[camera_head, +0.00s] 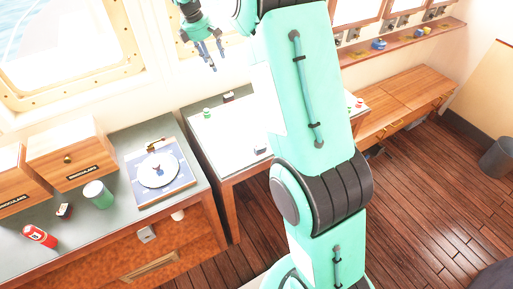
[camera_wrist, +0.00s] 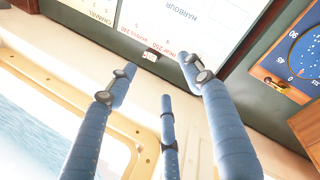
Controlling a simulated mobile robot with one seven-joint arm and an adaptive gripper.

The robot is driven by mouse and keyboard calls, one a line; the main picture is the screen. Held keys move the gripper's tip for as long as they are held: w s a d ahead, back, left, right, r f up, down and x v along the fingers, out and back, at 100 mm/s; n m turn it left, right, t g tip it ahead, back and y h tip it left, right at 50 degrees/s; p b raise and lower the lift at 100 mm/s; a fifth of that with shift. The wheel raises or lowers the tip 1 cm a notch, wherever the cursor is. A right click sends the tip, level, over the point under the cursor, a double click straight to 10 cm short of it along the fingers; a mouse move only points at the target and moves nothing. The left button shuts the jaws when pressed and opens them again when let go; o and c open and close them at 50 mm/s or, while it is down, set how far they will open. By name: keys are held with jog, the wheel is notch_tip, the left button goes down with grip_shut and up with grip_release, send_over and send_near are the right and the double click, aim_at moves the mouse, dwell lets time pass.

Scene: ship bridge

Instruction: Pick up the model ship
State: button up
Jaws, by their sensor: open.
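My gripper (camera_head: 204,53) is at the top of the head view, in front of the wall. Its three blue fingers also show in the wrist view (camera_wrist: 160,76), spread apart with nothing between them. I cannot make out the model ship for certain. A small dark-and-white item (camera_head: 228,97) lies at the back of the chart table; a small pale block at the table's edge (camera_wrist: 151,55) shows in the wrist view beyond the fingertips.
The white chart table (camera_head: 233,137) is mostly clear. A wall shelf (camera_head: 400,42) carries small coloured things.

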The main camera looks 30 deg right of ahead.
jog(key=s+a+r+m+t+y, duration=0.15)
jog(key=s+r, duration=0.25)
jog(key=s, duration=0.5)
jog(key=s+a+r+m, duration=0.3)
jog(key=s+r, duration=0.1)
jog(key=s, duration=0.5)
jog(key=s+a+r+m+t+y, duration=0.1)
jog(key=s+a+r+m, duration=0.1)
jog(key=s+r, duration=0.5)
jog(key=s+a+f+m+t, duration=0.1)
jog(key=s+a+f+m, duration=0.1)
jog(key=s, duration=1.1)
jog(key=s+a+f+m, duration=0.2)
jog(key=s+f+m, duration=0.2)
jog(key=s, duration=0.9)
notch_tip(320, 180, down, 3)
jog(key=shift+s+a+r+m+t+y, duration=0.15)
jog(key=shift+s+a+m+t+y, duration=0.1)
jog(key=shift+m+t+y, duration=0.15)
